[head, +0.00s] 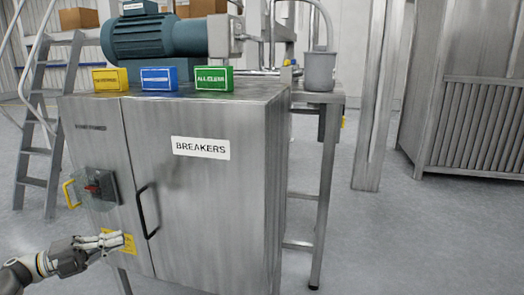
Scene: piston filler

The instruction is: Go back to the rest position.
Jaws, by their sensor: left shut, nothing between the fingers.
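My left gripper (112,240) comes in at the lower left. It is shut and empty, with its fingertips in front of a yellow label (129,247) low on the steel breaker cabinet (225,205). I cannot tell whether the fingertips touch the cabinet. My right gripper is not in view. The cabinet doors are closed, with a black handle (141,212) just above and right of the gripper. A red switch (92,189) in a clear housing and a yellow loop handle (70,194) are above it.
Yellow (110,80), blue (159,79) and green (214,78) boxes stand on the cabinet top, before a blue-green motor (155,37). A grey pitcher (319,72) stands on the side table. A ladder (50,130) stands at left. Floor (420,235) at right is clear.

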